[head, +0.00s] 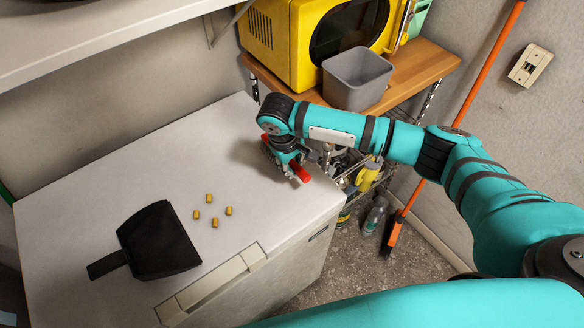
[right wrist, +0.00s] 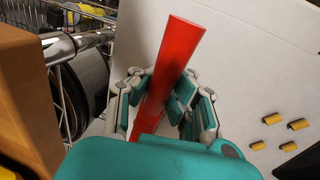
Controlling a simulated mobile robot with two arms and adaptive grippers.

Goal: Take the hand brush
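The hand brush shows as a red bar-shaped handle (right wrist: 172,62) in the right wrist view. In the head view its red end (head: 301,173) sticks out from under my right gripper, near the right edge of the white lid. My right gripper (head: 287,158) points down at the lid. In the right wrist view its fingers (right wrist: 160,98) lie close on both sides of the red handle and appear shut on it. The bristles are hidden. The brush seems still at lid height. My left gripper is not in view.
A black dustpan (head: 160,241) and several small yellow pieces (head: 214,222) lie on the white lid (head: 120,185). A wooden-topped shelf (head: 420,68) with a grey bin (head: 355,82) and yellow microwave (head: 300,38) stands behind. An orange-handled broom (head: 470,95) leans on the wall.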

